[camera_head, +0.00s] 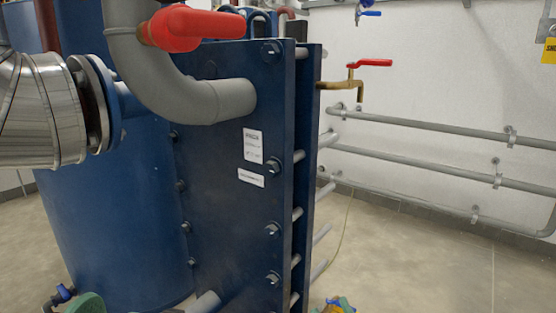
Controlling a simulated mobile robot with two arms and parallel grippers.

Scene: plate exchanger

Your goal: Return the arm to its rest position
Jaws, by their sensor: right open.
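My left gripper is not in view.
A grey elbow pipe (195,98) with a red valve handle (198,29) enters the exchanger's front. A blue tank (95,210) and a metal-clad pipe (35,110) stand left. A red-handled brass tap (347,84) sticks out right. Wall pipes (430,168) run behind open floor (430,265).

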